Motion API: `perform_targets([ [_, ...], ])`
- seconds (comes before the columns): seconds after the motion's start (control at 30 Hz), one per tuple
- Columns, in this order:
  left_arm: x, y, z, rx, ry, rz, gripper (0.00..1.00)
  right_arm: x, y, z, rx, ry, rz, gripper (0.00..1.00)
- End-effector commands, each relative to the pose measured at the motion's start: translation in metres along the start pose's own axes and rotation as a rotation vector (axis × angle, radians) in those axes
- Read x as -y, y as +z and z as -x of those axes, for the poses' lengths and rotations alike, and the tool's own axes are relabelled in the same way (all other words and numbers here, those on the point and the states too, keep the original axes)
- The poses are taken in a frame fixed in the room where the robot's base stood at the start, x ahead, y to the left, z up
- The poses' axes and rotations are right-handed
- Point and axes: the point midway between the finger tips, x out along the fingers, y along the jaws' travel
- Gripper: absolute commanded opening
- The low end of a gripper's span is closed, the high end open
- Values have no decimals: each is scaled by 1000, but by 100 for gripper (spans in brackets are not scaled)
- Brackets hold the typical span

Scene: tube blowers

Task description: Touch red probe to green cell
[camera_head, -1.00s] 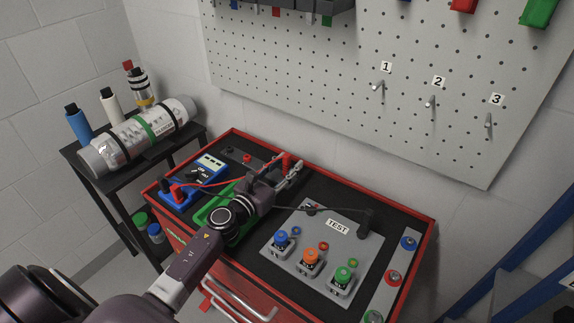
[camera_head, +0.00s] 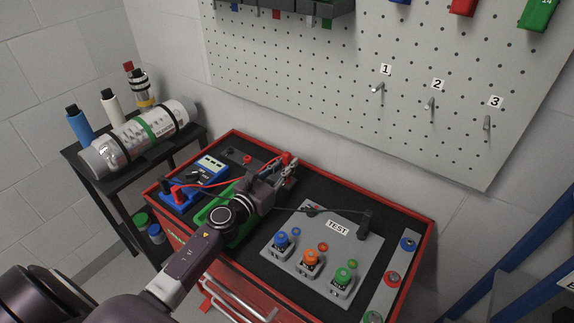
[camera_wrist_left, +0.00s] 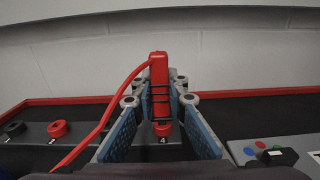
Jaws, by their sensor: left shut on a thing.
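The red probe (camera_head: 287,158) stands upright near the back of the cart top, with a red lead running to the blue multimeter (camera_head: 207,171). My left gripper (camera_head: 283,174) is shut on it; in the left wrist view the red probe (camera_wrist_left: 159,70) sits between the blue-padded fingers (camera_wrist_left: 160,120). Its lower end is over the grey strip near label 4; I cannot tell whether it is clear of it. The green cell (camera_head: 343,276) stands at the front right of the grey TEST plate (camera_head: 329,212), right of the gripper. My right gripper is not in view.
An orange cell (camera_head: 310,258) and a blue cell (camera_head: 281,240) stand left of the green one. A black probe (camera_head: 366,222) stands at the plate's back right, its lead crossing behind the cells. A pegboard (camera_head: 340,90) rises behind the cart.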

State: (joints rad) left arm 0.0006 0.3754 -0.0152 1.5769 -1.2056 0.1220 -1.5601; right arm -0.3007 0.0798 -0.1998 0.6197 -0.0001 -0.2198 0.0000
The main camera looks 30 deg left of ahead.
Motion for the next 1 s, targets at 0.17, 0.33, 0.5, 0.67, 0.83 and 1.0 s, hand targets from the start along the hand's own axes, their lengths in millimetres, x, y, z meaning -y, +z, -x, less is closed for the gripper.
perform_targets([
  [0.17, 0, 36, 0, 1, -3, -8, 0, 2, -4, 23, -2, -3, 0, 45],
  [0.33, 0, 78, 0, 2, -4, -9, 0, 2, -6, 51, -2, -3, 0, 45],
  [0.5, 0, 118, 0, 1, -4, -9, 0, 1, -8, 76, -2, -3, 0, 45],
  [0.67, 0, 150, 0, 3, -3, -6, 0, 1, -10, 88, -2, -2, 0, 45],
  [0.83, 0, 174, 0, 3, -3, -4, 0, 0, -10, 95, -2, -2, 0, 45],
  [1.0, 0, 187, 0, 3, -2, -2, 0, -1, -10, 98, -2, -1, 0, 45],
])
